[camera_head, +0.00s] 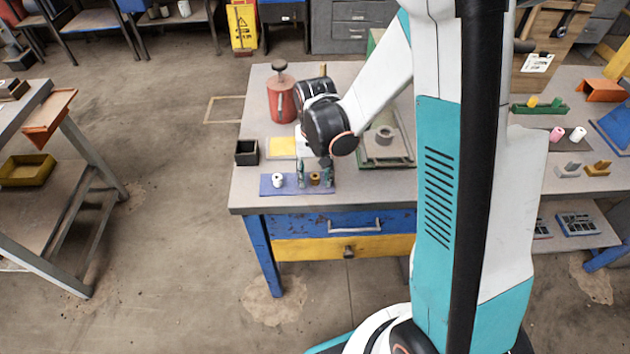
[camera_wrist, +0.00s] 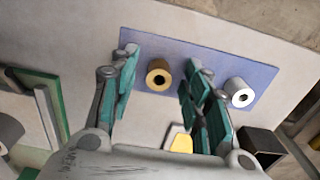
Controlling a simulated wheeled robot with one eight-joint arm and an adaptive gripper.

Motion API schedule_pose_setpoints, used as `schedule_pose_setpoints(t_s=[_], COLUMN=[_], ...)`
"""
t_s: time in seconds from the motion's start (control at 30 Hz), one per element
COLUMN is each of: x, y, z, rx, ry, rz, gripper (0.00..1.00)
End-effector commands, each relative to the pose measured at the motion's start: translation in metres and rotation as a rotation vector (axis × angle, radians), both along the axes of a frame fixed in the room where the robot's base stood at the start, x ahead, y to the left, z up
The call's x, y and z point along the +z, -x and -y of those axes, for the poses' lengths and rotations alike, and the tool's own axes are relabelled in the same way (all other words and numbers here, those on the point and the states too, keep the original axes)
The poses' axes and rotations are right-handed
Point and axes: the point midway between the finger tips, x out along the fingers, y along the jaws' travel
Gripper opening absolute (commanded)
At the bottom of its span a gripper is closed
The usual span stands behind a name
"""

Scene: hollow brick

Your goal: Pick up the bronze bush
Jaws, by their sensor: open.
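The bronze bush (camera_head: 315,178) is a short golden-brown hollow cylinder standing on a blue mat (camera_head: 268,186) near the front edge of the workbench. In the wrist view the bronze bush (camera_wrist: 159,76) shows its dark bore and lies between the teal fingers of my gripper (camera_wrist: 160,85). My gripper (camera_head: 314,175) is open, with a finger on either side of the bush; I see a gap on both sides. A white bush (camera_head: 278,180) stands on the same mat to the left, and it also shows in the wrist view (camera_wrist: 239,92), outside the fingers.
A black open box (camera_head: 246,152) stands left of the mat. A red can (camera_head: 281,99) stands at the back, and a green-edged tray (camera_head: 386,160) with a grey part lies to the right.

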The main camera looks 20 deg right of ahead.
Motion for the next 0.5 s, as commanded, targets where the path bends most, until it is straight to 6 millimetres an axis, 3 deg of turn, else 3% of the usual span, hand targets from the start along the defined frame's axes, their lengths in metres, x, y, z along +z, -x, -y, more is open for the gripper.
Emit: schedule_pose_setpoints(t_s=[0.13, 0.33, 0.5], x=[0.0011, 0.0012, 0.0013], y=[0.0001, 0.0000, 0.0000], z=[0.0000, 0.0000, 0.0000], rx=[0.000, 0.000, 0.000], ry=[0.000, 0.000, 0.000], rz=[0.000, 0.000, 0.000], gripper=[0.44, 0.00, 0.00])
